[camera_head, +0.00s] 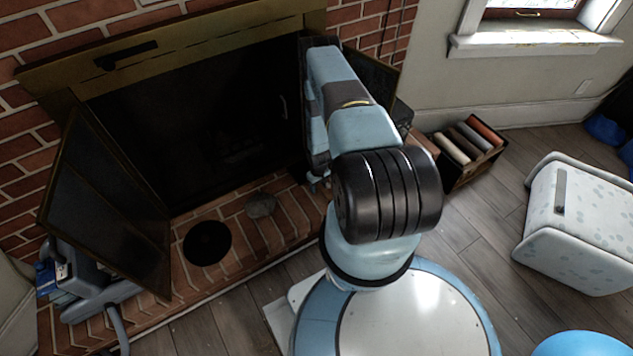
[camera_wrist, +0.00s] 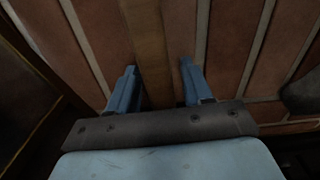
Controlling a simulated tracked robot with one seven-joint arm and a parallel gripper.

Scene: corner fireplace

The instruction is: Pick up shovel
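My gripper (camera_wrist: 157,78) shows in the wrist view with its two blue fingers apart, pointing at the brick hearth. A plain brown strip (camera_wrist: 146,45) runs between the fingers, with a gap visible on both sides. I cannot tell whether it is part of the shovel or part of the hearth. No shovel can be clearly made out in either view. In the head view my arm reaches to the right side of the fireplace and hides most of my gripper and the hearth there.
The brick hearth (camera_head: 237,232) holds a black round object (camera_head: 208,243) and a grey stone-like lump (camera_head: 261,205). An open fireplace door (camera_head: 105,205) stands left. A box of rolls (camera_head: 468,150) and a white spotted container (camera_head: 578,225) stand right. Floor between them is clear.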

